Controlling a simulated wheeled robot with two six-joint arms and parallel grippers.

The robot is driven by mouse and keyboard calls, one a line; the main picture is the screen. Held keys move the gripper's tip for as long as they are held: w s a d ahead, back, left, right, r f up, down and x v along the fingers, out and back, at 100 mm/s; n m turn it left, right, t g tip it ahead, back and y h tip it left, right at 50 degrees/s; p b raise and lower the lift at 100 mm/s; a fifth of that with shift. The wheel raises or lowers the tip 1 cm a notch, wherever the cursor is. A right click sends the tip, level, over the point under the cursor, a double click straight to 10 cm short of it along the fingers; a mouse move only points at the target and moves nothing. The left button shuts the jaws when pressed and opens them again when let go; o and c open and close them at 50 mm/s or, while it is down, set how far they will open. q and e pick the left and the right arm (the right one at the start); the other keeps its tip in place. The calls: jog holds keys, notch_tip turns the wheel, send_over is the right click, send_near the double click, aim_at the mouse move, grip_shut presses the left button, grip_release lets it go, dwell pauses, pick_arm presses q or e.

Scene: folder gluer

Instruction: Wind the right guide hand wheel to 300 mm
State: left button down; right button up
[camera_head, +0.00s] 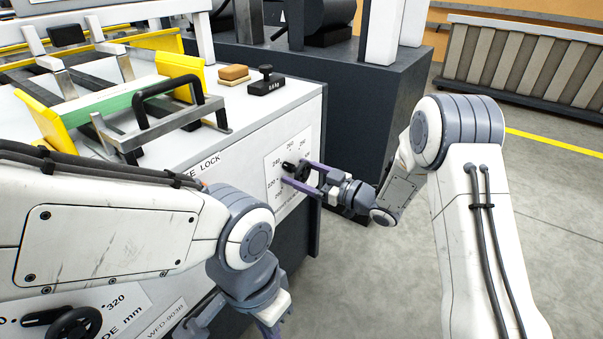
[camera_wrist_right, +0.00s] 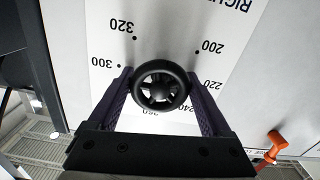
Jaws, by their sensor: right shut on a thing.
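The right guide hand wheel (camera_wrist_right: 160,88) is a small black spoked wheel on a white dial plate (camera_wrist_right: 100,30). In the right wrist view the plate appears upside down, with 300 and 320 on the left and 200 and 220 on the right. My right gripper (camera_head: 296,174) is shut on the wheel, one purple finger on each side. In the head view a black pointer (camera_head: 288,167) shows beside the wheel near the 240 mark; its exact reading is unclear. My left gripper (camera_head: 270,327) hangs at the bottom edge, partly cut off, away from this wheel.
Another black hand wheel (camera_head: 75,325) with its dial is at the lower left, partly behind my left arm. An orange-red handle (camera_wrist_right: 272,148) shows in the right wrist view. Grey floor is clear at right.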

jog(key=shift+r+m+p, duration=0.15)
jog(key=shift+m+p, duration=0.35)
jog(key=shift+p, duration=0.3)
jog(key=m+p, duration=0.7)
jog(key=p, duration=0.1)
jog(key=shift+s+m, duration=0.1)
jog(key=shift+m, duration=0.3)
jog(key=m+p, duration=0.3)
jog(key=shift+m, duration=0.3)
jog(key=m+p, duration=0.2)
jog(key=m, duration=0.1)
jog(key=shift+m, duration=0.3)
jog(key=m+p, duration=0.2)
jog(key=m, duration=0.1)
jog(key=shift+m, duration=0.3)
jog(key=m+p, duration=0.1)
jog(key=m, duration=0.2)
jog(key=shift+m, duration=0.3)
jog(key=shift+m+p, duration=0.6)
jog(key=shift+m, duration=1.1)
